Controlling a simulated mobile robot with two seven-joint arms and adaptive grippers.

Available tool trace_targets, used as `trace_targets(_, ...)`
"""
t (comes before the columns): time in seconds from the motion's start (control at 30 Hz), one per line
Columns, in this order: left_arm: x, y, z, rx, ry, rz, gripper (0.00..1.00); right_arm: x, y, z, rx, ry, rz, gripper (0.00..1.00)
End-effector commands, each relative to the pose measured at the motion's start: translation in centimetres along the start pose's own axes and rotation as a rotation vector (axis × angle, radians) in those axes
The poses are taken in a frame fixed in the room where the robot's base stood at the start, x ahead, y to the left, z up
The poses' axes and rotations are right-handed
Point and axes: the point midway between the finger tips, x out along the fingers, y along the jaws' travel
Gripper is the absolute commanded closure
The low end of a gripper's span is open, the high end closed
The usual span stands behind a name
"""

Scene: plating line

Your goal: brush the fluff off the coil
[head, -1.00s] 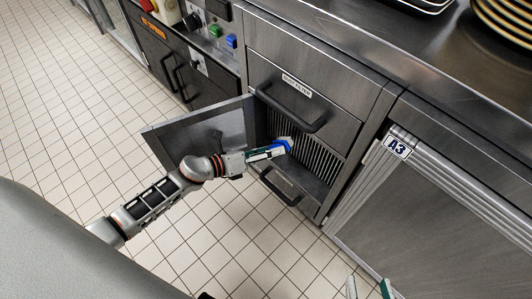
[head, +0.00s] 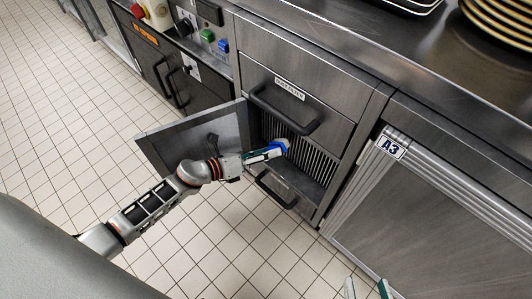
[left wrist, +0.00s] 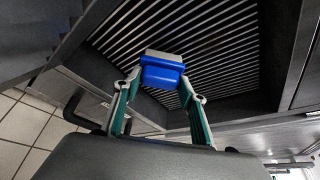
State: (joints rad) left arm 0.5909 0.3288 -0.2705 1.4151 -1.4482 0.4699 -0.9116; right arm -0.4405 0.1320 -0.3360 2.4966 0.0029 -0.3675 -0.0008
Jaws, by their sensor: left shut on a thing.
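The coil (head: 318,162) is a set of upright metal fins inside an open bay in the steel counter. It also shows in the left wrist view (left wrist: 215,35) as slanted fins. My left gripper (head: 272,151) is at the bay's opening, shut on a blue brush (head: 281,146). In the left wrist view the brush (left wrist: 162,75) sits between the fingertips, its pale bristle end toward the fins; whether it touches them I cannot tell. I cannot make out any fluff on the fins. My right gripper (head: 367,289) shows only as two fingertips, apart, at the bottom edge.
The bay's door (head: 195,136) stands open to the left of my left gripper. A closed drawer with a black handle (head: 285,114) is above the bay, and another handle (head: 276,190) is below. A cabinet marked A3 (head: 420,215) stands right. Plates (head: 500,22) sit on the counter.

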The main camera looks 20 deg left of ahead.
Motion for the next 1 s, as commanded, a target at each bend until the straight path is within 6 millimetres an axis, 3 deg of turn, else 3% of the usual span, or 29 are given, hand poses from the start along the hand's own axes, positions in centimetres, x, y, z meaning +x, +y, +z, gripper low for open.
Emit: trace_targets(1.0,1.7,-0.1,0.8,0.000,-0.001,-0.001,0.79,0.0,0.0,0.2,0.001,-0.004,0.000,0.60)
